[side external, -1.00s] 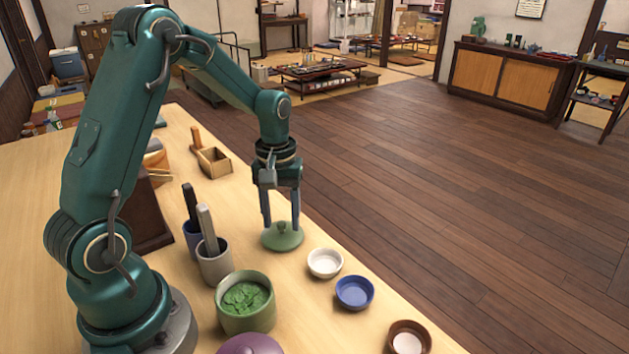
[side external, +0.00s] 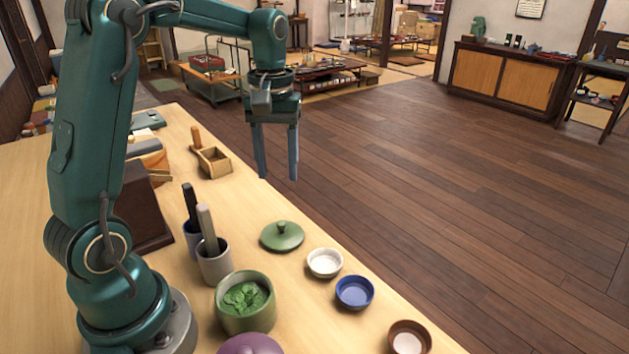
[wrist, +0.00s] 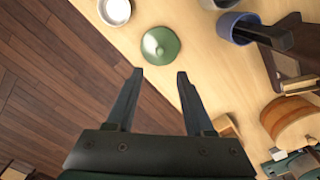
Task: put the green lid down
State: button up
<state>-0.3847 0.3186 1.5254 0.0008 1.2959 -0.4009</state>
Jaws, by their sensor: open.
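The green lid (side external: 282,238) lies flat on the wooden table, knob up, between the grey cup and the white bowl. It also shows in the wrist view (wrist: 160,46), beyond my fingertips. My gripper (side external: 276,178) is open and empty, raised well above the table and apart from the lid. In the wrist view its two fingers (wrist: 160,75) are spread with nothing between them. A green pot (side external: 246,316) with green leaves inside stands uncovered in front of the lid.
A white bowl (side external: 324,262), a blue bowl (side external: 355,292) and a brown bowl (side external: 409,340) line the table's right edge. A grey cup (side external: 214,264) holds a tall utensil left of the lid. A wooden box (side external: 212,162) sits farther back. A purple lid (side external: 250,345) is at the front.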

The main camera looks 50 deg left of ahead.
jog(key=s+d+r+m+t, duration=0.1)
jog(key=s+d+m+t, duration=0.4)
jog(key=s+d+m, duration=0.4)
jog(key=s+d, duration=0.2)
jog(key=s, duration=0.1)
jog(key=shift+r+t, duration=0.3)
jog(key=shift+r, duration=0.1)
